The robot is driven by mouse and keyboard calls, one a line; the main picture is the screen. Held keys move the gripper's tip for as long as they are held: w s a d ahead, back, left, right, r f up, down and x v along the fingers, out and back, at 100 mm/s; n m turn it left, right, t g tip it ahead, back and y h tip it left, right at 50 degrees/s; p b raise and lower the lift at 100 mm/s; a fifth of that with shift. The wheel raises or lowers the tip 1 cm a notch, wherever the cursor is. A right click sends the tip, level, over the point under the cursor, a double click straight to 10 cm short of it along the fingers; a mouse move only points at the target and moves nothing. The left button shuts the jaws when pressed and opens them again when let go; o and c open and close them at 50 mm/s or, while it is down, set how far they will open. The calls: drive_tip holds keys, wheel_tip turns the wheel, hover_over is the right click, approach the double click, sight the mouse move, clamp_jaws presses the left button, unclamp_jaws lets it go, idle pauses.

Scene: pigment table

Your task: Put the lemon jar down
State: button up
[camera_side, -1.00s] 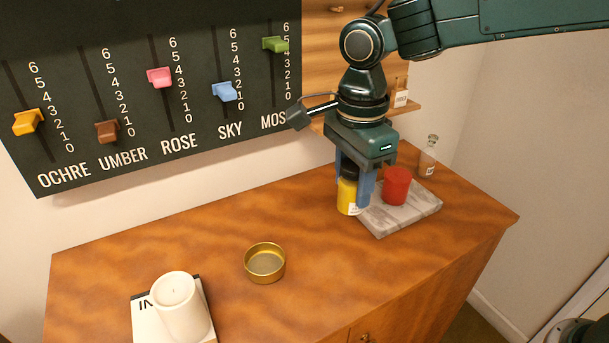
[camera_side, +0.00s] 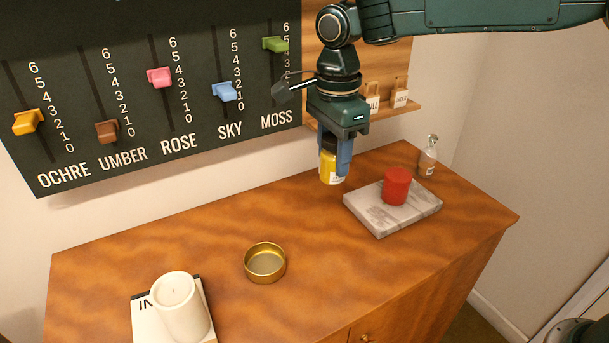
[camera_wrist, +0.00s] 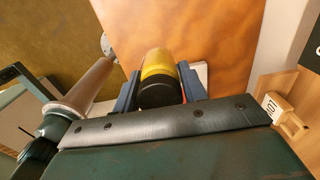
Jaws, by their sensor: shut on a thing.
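The lemon jar (camera_side: 331,168) is yellow with a dark lid and a white label. My gripper (camera_side: 335,160) is shut on it and holds it upright in the air, above the table and left of the marble slab. In the wrist view the jar (camera_wrist: 159,72) sits between the two blue fingers (camera_wrist: 160,88), its dark lid toward the camera. The fingers hide part of the jar in the side view.
A red cup-like object (camera_side: 396,186) stands on the marble slab (camera_side: 380,218). A small glass bottle (camera_side: 428,157) stands behind. A brass dish (camera_side: 265,263) and a white candle (camera_side: 180,307) on a book are at front left. A slider board (camera_side: 150,90) hangs behind. Wood between dish and slab is clear.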

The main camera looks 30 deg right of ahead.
drive_tip(key=w+d, duration=0.2)
drive_tip(key=w, duration=0.4)
drive_tip(key=shift+w+d, duration=0.3)
drive_tip(key=shift+d, duration=0.1)
drive_tip(key=shift+f, duration=0.15)
wheel_tip(320, 180, down, 16)
drive_tip(key=shift+r, duration=0.2)
drive_tip(key=shift+f, duration=0.1)
drive_tip(key=shift+f, duration=2.05)
drive_tip(key=shift+f, duration=0.1)
drive_tip(key=o, duration=1)
